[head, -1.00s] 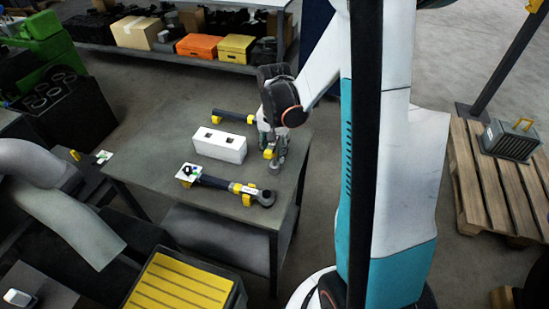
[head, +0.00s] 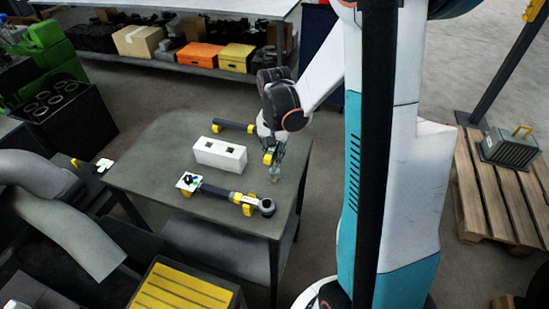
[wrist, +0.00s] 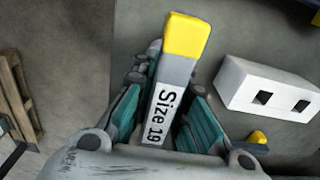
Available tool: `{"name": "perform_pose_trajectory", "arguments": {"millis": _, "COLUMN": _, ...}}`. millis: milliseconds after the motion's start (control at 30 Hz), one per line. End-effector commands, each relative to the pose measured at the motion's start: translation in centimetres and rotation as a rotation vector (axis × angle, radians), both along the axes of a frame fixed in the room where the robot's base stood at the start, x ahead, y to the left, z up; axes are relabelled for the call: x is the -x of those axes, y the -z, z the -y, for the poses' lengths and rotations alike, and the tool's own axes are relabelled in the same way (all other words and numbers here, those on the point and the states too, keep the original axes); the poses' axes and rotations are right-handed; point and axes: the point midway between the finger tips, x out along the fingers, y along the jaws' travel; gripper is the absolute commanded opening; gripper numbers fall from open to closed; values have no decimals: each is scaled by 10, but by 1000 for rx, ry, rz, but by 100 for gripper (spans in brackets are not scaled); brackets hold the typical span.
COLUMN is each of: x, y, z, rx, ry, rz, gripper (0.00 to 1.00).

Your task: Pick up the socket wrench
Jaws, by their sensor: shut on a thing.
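My gripper (wrist: 165,100) is shut on a tool I take to be the socket wrench (wrist: 178,72). It is grey with a yellow end and a white label reading "Size 19". The yellow end points away from the wrist camera, and the lower part is hidden between the teal fingers. In the head view my gripper (head: 270,160) is over the right side of the table (head: 150,175), and a small yellow part of the tool (head: 268,158) shows there. I cannot tell whether the tool touches the table.
A white block (head: 220,155) with square holes stands left of my gripper. A black-handled ratchet tool (head: 222,193) lies on yellow supports in front. A dark bar (head: 233,125) lies behind. A wooden pallet (head: 480,190) with a grey case is at right.

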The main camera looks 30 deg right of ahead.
Motion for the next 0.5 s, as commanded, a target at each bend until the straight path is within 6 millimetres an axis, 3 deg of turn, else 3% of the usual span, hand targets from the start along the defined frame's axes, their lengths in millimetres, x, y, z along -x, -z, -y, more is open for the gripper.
{"name": "perform_pose_trajectory", "arguments": {"millis": 500, "x": 1, "y": -132, "z": 0, "rx": 0, "ry": 0, "rz": 0, "gripper": 0}}
